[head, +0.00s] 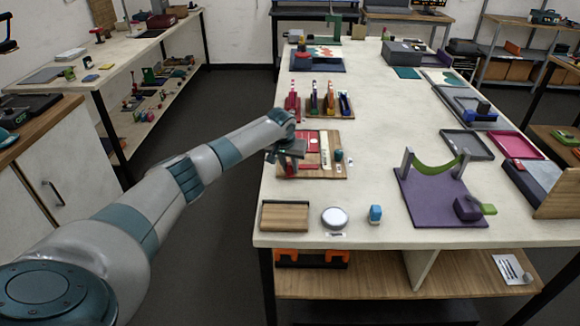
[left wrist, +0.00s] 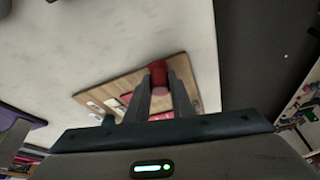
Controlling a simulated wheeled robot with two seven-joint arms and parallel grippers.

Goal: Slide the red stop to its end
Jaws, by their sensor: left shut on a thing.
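A wooden board (head: 325,172) lies on the white table, with a red panel (head: 309,142), a pale slider strip (head: 325,150) and a small dark green knob (head: 338,155) on it. My left gripper (head: 287,158) is at the board's left edge, pointing down. In the left wrist view its fingers (left wrist: 161,88) are shut on the red stop (left wrist: 158,70), a small red cylinder with a pinkish end near the board's corner. In the head view my gripper largely hides the stop. My right gripper is in neither view.
A wooden block (head: 284,216), a white round dish (head: 335,217) and a small blue object (head: 375,214) stand at the table's front. A rack of upright tools (head: 329,100) stands just behind the board. A purple stand (head: 430,205) is to the right.

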